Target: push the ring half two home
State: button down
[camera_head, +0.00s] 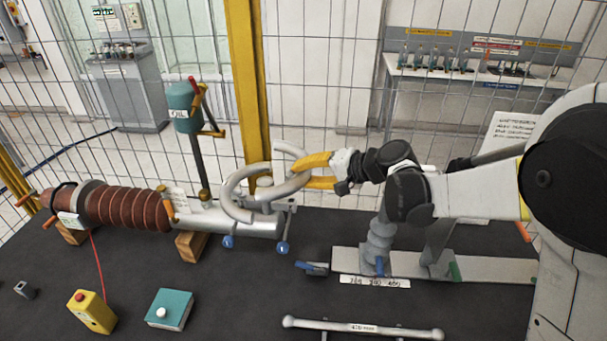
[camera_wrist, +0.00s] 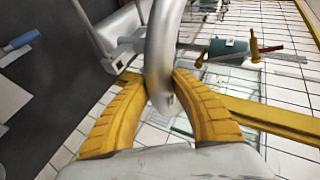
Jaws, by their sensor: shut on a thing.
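My gripper (camera_head: 301,174) has its yellow fingers shut on a grey curved ring half (camera_head: 289,188), beside the right end of the bushing. In the wrist view the ring half (camera_wrist: 161,45) passes between the fingertips, its lower end just beyond them. A second grey ring half (camera_head: 229,192) curves at the left, around the bushing's silver end (camera_head: 210,219). The two arcs appear close together or overlapping; I cannot tell whether they touch. The bushing has a brown ribbed body (camera_head: 130,208) and lies horizontally on wooden blocks (camera_head: 191,246). The fingers partly hide the held ring half.
Blue-handled clamps (camera_head: 229,241) hang under the silver end. An oil canister (camera_head: 183,104) stands behind on a post. A yellow button box (camera_head: 92,311), a teal button box (camera_head: 169,308) and a grey bar (camera_head: 362,328) lie in front. A yellow post (camera_head: 244,80) and mesh fence stand behind.

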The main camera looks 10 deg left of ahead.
jog(key=shift+f+b, duration=1.5)
jog(key=shift+f, duration=0.65)
jog(key=shift+f+b, duration=1.95)
jog(key=shift+b, duration=0.05)
jog(key=c, duration=1.1)
grip_release()
jog(key=v, duration=1.2)
jog(key=shift+s, duration=0.1)
